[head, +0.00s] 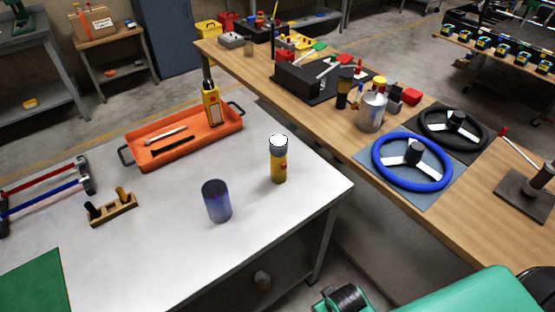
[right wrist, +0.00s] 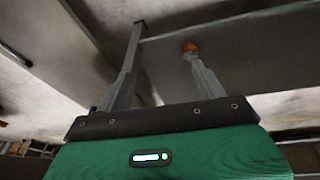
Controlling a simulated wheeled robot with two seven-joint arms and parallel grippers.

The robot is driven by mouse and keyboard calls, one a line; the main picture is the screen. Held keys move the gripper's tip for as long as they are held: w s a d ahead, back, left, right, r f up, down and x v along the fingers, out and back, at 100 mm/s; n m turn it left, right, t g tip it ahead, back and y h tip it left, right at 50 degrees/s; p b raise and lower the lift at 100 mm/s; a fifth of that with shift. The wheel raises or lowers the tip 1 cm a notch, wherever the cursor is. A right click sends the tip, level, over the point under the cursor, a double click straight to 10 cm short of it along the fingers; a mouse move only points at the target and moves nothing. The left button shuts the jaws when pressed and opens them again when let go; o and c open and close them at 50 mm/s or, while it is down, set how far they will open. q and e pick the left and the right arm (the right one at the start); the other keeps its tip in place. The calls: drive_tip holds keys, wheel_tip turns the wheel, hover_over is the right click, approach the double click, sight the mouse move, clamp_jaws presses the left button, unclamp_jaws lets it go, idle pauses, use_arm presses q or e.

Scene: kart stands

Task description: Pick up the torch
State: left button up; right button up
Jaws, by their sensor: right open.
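The torch (head: 279,160) stands upright on the white-topped table, near its right corner. It has a yellow body, a red button and a grey head with a white top. My right gripper (right wrist: 162,62) shows in the right wrist view with its two fingers apart and nothing between them. It seems to be low by the table's underside, away from the torch, which is not in that view. My left gripper is not in view.
A blue-purple cylinder (head: 217,201) stands left of the torch. An orange tray (head: 160,158) with tools and a yellow device (head: 211,104) lies behind. A wooden bench (head: 330,125) with a blue steering wheel (head: 412,161) runs along the right, across a gap.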

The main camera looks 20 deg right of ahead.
drive_tip(key=w+d+r+n+t+h, duration=0.25)
drive_tip(key=w+r+n+t, duration=0.2)
drive_tip(key=r, duration=0.45)
drive_tip(key=w+d+r+n+t+h, duration=0.1)
drive_tip(key=w+d+r+n+t, duration=0.4)
drive_tip(key=r, duration=0.4)
drive_tip(key=w+d+r+n+t+h, duration=0.2)
drive_tip(key=w+r+n+t, duration=0.15)
drive_tip(key=w+r, duration=0.4)
drive_tip(key=n+y, duration=1.1)
drive_tip(key=n, duration=1.3)
approach(284, 168)
drive_tip(key=shift+t, duration=0.4)
drive_tip(key=w, duration=0.1)
drive_tip(key=w+f+p, duration=0.1)
drive_tip(key=w, duration=0.1)
drive_tip(key=w+a+p, duration=0.1)
drive_tip(key=w, duration=0.1)
drive_tip(key=shift+w+a+f, duration=0.1)
drive_tip(key=shift+w+f, duration=0.1)
drive_tip(key=shift+f, duration=0.2)
drive_tip(key=shift+w+a+r, duration=0.1)
drive_tip(key=shift+w+a, duration=0.05)
drive_tip(key=shift+w, duration=0.15)
drive_tip(key=shift+p+x, duration=0.35)
drive_tip(key=shift+x, duration=1.85)
drive_tip(key=shift+a, duration=0.1)
